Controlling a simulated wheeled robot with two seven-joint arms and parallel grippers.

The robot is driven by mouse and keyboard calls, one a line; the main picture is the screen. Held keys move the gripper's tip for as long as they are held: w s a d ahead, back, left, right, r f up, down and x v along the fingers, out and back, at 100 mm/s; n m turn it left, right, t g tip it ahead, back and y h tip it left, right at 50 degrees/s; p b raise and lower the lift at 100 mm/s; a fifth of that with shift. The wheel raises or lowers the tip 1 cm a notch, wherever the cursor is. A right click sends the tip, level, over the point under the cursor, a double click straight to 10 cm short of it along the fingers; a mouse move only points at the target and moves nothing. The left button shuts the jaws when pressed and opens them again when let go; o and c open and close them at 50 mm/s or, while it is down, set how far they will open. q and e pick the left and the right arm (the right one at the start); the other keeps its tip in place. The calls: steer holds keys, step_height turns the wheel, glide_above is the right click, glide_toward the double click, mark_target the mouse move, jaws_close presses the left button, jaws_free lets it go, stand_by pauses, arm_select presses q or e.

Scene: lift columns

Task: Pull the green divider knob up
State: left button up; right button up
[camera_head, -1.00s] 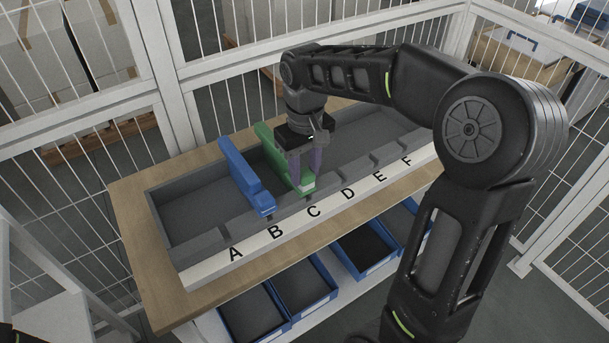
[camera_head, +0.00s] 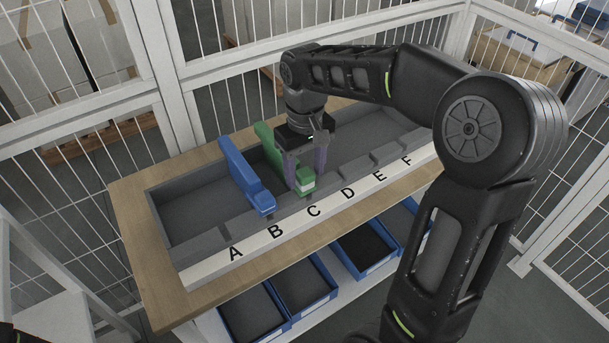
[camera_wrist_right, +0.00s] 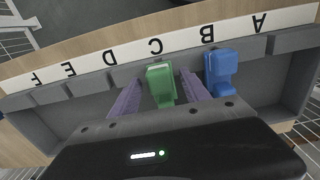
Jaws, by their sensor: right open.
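The green divider (camera_head: 272,146) stands in the grey tray, its knob (camera_head: 305,181) at the front rail near letter C. The knob also shows in the right wrist view (camera_wrist_right: 160,84). My right gripper (camera_head: 306,185) is open, pointing down, with one purple finger on each side of the green knob. In the right wrist view a gap shows between the knob and the right finger; whether the left finger touches it I cannot tell. A blue divider (camera_head: 241,172) stands to the left, near letter B. My left gripper is not in view.
The grey tray (camera_head: 190,212) sits on a wooden table (camera_head: 133,225), with a white strip lettered A to F along its front. Blue bins (camera_head: 362,249) stand on a shelf below. White mesh fencing surrounds the table. The tray's left compartment is empty.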

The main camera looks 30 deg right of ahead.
mark_target(305, 172)
step_height(305, 172, up, 9)
steer(key=p, duration=0.7)
stand_by(0.5)
